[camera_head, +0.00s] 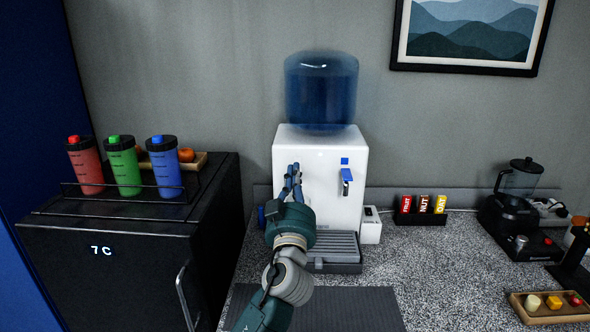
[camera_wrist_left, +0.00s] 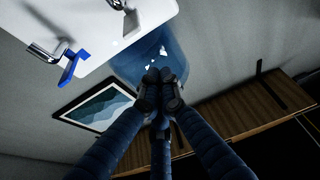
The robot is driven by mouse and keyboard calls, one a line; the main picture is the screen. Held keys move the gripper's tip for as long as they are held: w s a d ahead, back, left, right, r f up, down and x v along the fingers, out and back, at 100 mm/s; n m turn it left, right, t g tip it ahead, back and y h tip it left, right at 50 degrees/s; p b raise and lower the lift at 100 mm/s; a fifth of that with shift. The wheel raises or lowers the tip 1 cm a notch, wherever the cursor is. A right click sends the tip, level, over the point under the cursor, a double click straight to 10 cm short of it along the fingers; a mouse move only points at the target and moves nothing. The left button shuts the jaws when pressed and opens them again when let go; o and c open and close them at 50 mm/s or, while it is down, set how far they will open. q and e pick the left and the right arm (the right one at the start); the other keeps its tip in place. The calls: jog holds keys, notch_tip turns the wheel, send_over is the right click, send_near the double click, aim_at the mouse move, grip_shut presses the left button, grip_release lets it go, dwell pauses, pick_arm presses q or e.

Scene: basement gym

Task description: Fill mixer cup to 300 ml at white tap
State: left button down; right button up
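The white water dispenser (camera_head: 322,150) stands on the counter with a blue bottle (camera_head: 321,90) on top. Its front shows a tap with a blue lever (camera_head: 346,180), also seen in the left wrist view (camera_wrist_left: 73,66). A grey drip tray (camera_head: 334,250) juts out below; no cup stands on it. My left gripper (camera_head: 292,176) is in front of the dispenser's left side, pointing up, left of the tap. In the left wrist view its fingertips (camera_wrist_left: 158,88) are together with nothing between them. A mixer with a clear cup (camera_head: 519,180) stands at the right. My right gripper is not in view.
Red, green and blue bottles (camera_head: 123,168) stand in a rack on the black fridge (camera_head: 110,260) at left. Fruit, nut and oat packs (camera_head: 421,205) stand right of the dispenser. A wooden tray (camera_head: 545,316) holds small pieces at front right.

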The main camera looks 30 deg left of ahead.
pick_arm(q)
jog(key=w+f, duration=0.1)
jog(key=w+a+p, duration=0.1)
jog(key=w+a+f, duration=0.1)
jog(key=w, duration=0.1)
jog(key=shift+a+f, duration=0.2)
jog(key=shift+f, duration=0.1)
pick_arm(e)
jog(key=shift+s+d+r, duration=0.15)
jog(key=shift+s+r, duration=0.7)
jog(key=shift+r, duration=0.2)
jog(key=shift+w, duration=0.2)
pick_arm(q)
jog(key=f+t+b, duration=0.1)
jog(key=b, duration=0.5)
jog(key=shift+f+b, duration=0.1)
jog(key=shift+b, duration=0.2)
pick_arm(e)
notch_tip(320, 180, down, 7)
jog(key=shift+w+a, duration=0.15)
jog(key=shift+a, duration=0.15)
